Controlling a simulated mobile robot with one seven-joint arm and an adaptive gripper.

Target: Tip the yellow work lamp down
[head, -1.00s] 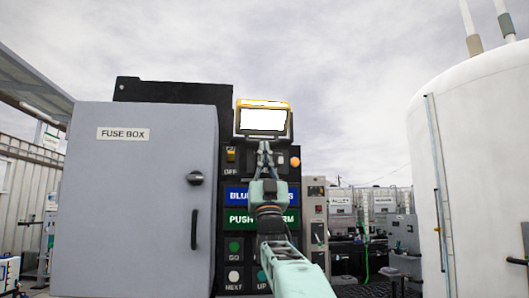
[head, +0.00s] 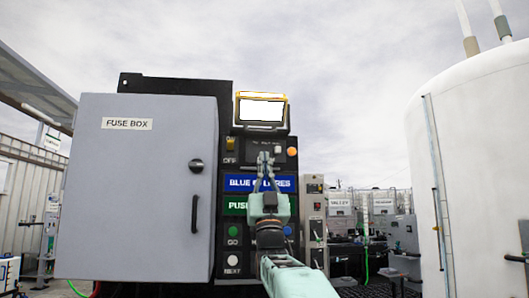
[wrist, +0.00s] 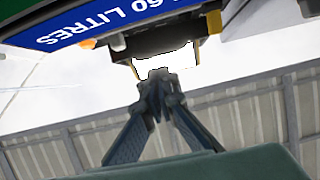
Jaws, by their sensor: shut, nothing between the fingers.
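The yellow work lamp (head: 262,109) sits on top of the black control panel in the head view, its lit white face toward me and a thin yellow edge along its top. My gripper (head: 264,158) is shut and empty, pointing up in front of the panel, with its tips below the lamp. In the wrist view the gripper's fingertips (wrist: 160,77) meet in front of the glaring lamp face (wrist: 180,62). I cannot tell there whether the tips touch the lamp.
A grey fuse box (head: 140,190) with a handle stands left of the panel. The panel carries a yellow switch (head: 231,145), an orange button (head: 292,151) and a blue sign (head: 240,183). A big white tank (head: 480,170) stands at right. Open sky lies above the lamp.

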